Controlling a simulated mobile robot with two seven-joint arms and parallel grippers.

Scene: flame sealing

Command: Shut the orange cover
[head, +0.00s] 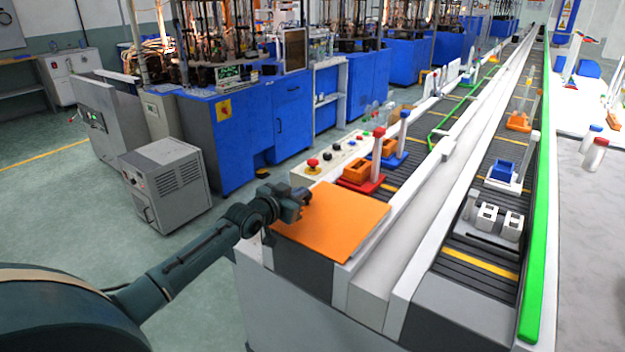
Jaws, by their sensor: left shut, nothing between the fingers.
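The orange cover (333,222) is a flat orange panel lying over the near end of the left conveyor lane. My left gripper (303,200) is at the cover's back left corner, shut and empty. I cannot tell whether it touches the cover. My right gripper is not in the head view.
A control panel (338,152) with a red button stands just behind the cover. A red base (361,182) with an orange block sits on the belt beyond it. The right lane (478,262) carries white and blue fixtures. A green rail (538,240) edges it.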

